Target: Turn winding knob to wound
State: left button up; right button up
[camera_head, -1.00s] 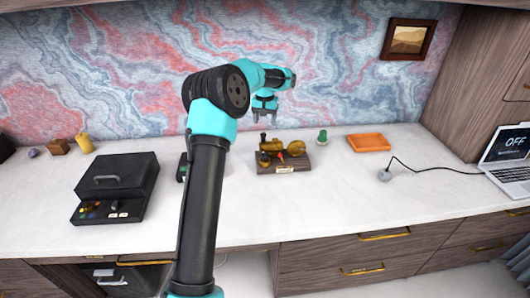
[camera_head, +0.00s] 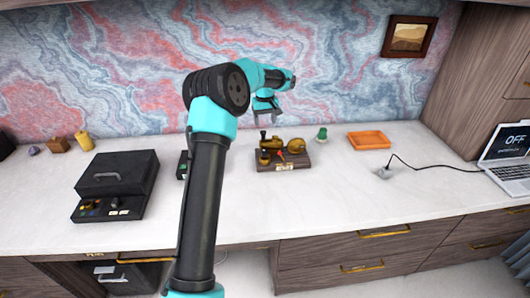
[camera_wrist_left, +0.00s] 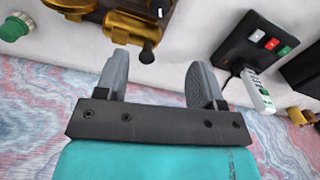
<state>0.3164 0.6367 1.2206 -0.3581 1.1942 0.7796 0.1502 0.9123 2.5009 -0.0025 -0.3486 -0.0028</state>
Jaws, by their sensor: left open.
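A brass model (camera_head: 282,147), like a small locomotive, stands on a brown wooden base (camera_head: 285,167) with a label on its front and a small red part in its middle. In the left wrist view the brass body (camera_wrist_left: 125,25) is at the top, with a dark, round-ended knob or post (camera_wrist_left: 148,53) sticking out towards my gripper. I cannot tell whether this is the winding knob or read its setting. My left gripper (camera_head: 268,115) is open and empty, above and behind the model. Its two fingers (camera_wrist_left: 160,78) are spread, with nothing between them.
A black case (camera_head: 118,178) stands at the left, and a small dark box with buttons (camera_wrist_left: 258,45) lies near my arm. A green-knobbed piece (camera_head: 321,136), an orange tray (camera_head: 369,140), a corded grey device (camera_head: 384,172) and a laptop (camera_head: 509,165) are to the right. The front counter is clear.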

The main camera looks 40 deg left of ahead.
aim_at(265, 151)
pick_arm(q)
notch_tip(265, 151, down, 16)
jog(key=shift+f, duration=0.1)
dwell(0.5)
jog(key=shift+c, duration=0.2)
jog(key=c, duration=0.9)
